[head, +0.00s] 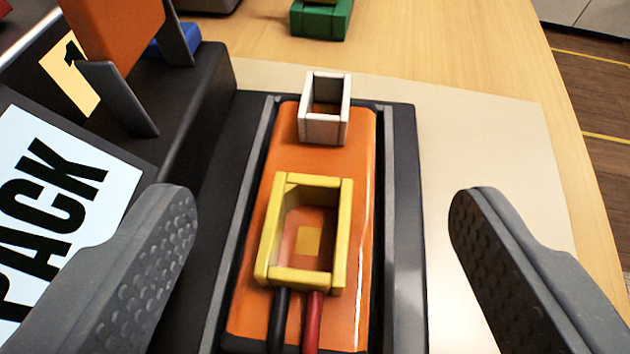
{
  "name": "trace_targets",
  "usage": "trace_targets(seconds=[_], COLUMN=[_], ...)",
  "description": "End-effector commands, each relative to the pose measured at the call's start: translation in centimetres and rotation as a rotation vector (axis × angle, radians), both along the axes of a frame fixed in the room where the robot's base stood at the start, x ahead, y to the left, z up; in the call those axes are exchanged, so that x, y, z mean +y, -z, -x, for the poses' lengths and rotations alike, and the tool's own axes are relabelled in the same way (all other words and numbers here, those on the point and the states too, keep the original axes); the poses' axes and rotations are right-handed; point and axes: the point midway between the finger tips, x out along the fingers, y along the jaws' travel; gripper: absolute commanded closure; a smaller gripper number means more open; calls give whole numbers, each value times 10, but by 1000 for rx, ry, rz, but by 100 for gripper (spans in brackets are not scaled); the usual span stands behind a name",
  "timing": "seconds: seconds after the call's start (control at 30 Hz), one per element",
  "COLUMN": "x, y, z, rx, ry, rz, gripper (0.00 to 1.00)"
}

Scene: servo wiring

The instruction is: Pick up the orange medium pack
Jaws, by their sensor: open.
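The orange pack (362,190) lies lengthwise in a dark tray with grey side rails (405,240). A yellow open frame (342,235) sits on its top, with a black and a red wire running from it toward the bottom edge. A white open frame (325,128) is at the pack's far end. My gripper (320,220) is open, one finger left of the tray and the other to its right. The pack lies between the fingers in the picture, and neither finger appears to touch it. The pack's near end is partly cut off or hidden by the wires.
Another orange block (115,30) stands in a dark holder at upper left, beside a yellow label marked 1. A white sign reading PACK (50,205) is at left. A green block (320,18) sits at the back. The pale mat (480,140) at right is clear.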

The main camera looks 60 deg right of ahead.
Motion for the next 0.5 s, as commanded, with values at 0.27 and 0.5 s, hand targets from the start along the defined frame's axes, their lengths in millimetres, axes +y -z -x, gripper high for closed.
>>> trace_targets(seconds=[0.27, 0.5], x=[-28, -32], y=[21, 23], z=[-15, -18], rx=[2, 0], ry=[3, -2], rz=[0, 0], gripper=[30, 30])
